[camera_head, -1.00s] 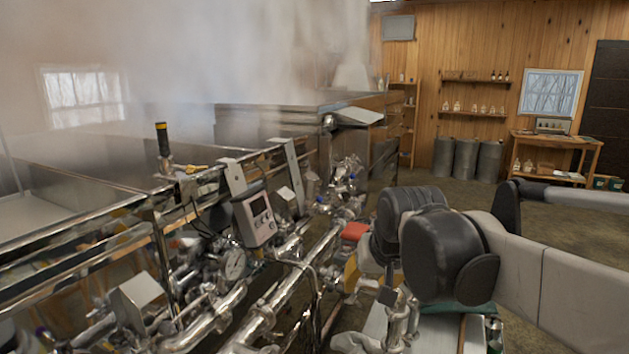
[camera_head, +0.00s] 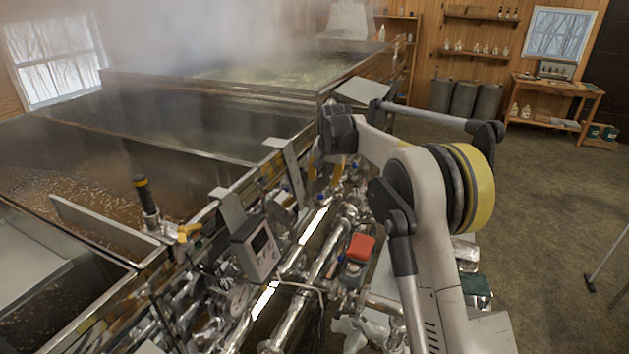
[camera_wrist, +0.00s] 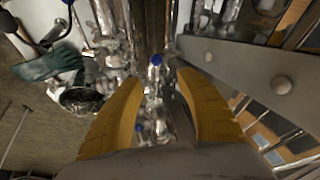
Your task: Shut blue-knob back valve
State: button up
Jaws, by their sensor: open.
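Two blue knobs show in the wrist view among shiny pipes: one blue knob (camera_wrist: 156,60) just beyond and between my fingertips, and another blue knob (camera_wrist: 139,128) lower, between the finger bases. I cannot tell which one is the back valve. My gripper (camera_wrist: 159,79) is open, its two yellow fingers spread apart with nothing held. In the head view my arm reaches over the pipework, and the gripper is mostly hidden behind my own links. Small blue spots, such as the blue knob (camera_head: 324,169), show beside it.
The steaming evaporator pan (camera_head: 190,125) runs along the left. A grey gauge box (camera_head: 257,250) and a red-topped box (camera_head: 360,247) sit close to the pipes. A grey bracket plate (camera_wrist: 245,70) lies right of my fingers.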

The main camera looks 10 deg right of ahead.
aim_at(321, 194)
jog(key=x, duration=0.4)
jog(key=p+x, duration=0.1)
jog(key=x, duration=0.1)
jog(key=shift+s+f, duration=0.2)
jog(key=shift+f, duration=0.3)
jog(key=shift+w+f, duration=0.1)
jog(key=shift+f, duration=0.55)
jog(key=shift+w+f, duration=0.35)
jog(key=shift+f, duration=0.1)
jog(key=shift+s+r, duration=0.1)
jog(key=c, duration=0.3)
grip_shut()
